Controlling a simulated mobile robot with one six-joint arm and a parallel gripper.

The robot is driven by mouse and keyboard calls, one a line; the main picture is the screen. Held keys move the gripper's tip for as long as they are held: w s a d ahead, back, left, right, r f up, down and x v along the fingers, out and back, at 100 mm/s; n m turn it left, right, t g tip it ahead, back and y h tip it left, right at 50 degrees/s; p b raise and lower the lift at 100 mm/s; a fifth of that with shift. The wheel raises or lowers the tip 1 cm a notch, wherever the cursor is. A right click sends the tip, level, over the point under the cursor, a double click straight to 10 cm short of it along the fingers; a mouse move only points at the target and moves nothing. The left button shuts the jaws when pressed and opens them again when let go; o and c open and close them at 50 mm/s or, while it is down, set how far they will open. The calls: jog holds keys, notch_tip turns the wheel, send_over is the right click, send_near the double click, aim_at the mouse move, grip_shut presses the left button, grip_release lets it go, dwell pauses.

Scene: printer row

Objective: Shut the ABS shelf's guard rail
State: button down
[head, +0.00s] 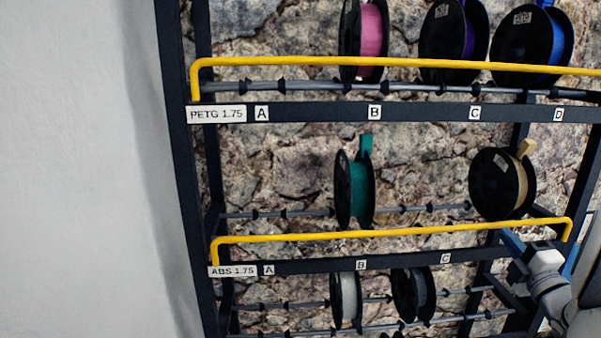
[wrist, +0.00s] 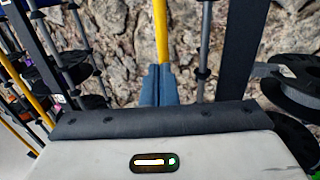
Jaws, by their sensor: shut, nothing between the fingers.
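The ABS shelf carries an "ABS 1.75" label (head: 233,271) at its left front. Its yellow guard rail (head: 390,232) stands up from the shelf's front edge, with its long bar above the label strip and in front of the spools' lower part. My gripper (head: 508,240) is at the right part of this rail, just below the bar. In the wrist view the blue fingers (wrist: 158,85) are together and empty, and a yellow rail (wrist: 161,35) runs upward in the picture from their tips. I cannot tell whether the fingers touch it.
A teal spool (head: 358,190) and a beige spool (head: 503,184) sit on the ABS shelf. The PETG shelf above has its own yellow rail (head: 330,61) and several spools. White and grey spools (head: 413,295) sit below. A bare wall (head: 80,170) is at left.

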jog(key=s+b, duration=0.5)
jog(key=s, duration=0.4)
jog(key=shift+d, duration=0.15)
dwell(0.4)
